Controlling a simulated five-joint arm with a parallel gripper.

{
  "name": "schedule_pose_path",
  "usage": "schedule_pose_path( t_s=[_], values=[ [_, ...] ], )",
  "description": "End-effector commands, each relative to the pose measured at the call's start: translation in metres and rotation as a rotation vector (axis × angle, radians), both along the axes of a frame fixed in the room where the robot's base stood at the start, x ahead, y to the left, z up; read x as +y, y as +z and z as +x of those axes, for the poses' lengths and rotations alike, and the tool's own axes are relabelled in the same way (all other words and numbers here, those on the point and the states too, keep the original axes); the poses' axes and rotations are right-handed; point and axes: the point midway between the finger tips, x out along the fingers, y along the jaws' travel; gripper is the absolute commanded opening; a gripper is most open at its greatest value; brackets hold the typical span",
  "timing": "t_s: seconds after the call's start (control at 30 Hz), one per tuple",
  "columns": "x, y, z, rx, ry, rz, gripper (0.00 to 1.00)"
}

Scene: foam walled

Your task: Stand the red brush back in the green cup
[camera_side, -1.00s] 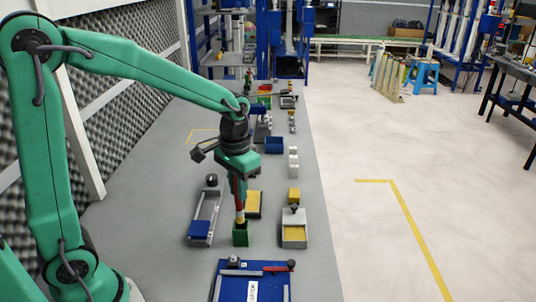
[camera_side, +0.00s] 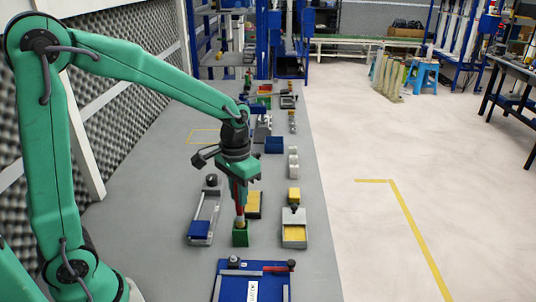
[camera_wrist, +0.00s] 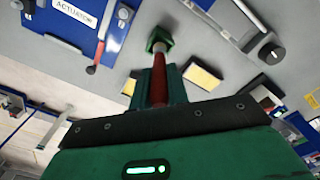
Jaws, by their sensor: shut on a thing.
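The green cup (camera_side: 240,238) stands on the grey bench near the blue board. It also shows in the wrist view (camera_wrist: 158,42). The red brush (camera_side: 241,203) is upright above it, with its pale lower end (camera_side: 240,222) at the cup's mouth. Whether that end is inside the cup or just over it is hard to tell. In the wrist view the brush (camera_wrist: 157,92) runs from between the jaws towards the cup. My gripper (camera_side: 239,192) is shut on the brush's red handle, above the cup; it also shows in the wrist view (camera_wrist: 160,85).
A blue board (camera_side: 235,283) with a red-handled tool lies in front of the cup. A grey tray with a blue block (camera_side: 199,229) is at the left. A yellow sponge-like block (camera_side: 254,204) lies just behind the cup. A grey box with yellow inside (camera_side: 294,233) stands at the right.

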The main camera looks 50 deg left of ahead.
Motion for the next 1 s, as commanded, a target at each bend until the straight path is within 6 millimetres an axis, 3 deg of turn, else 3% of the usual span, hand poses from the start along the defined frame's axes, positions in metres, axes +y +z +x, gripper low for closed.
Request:
schedule_pose_path(
  t_s=[1.0],
  values=[
    [0.000,-0.018,0.000,0.000,0.000,0.000,0.00]
  ],
)
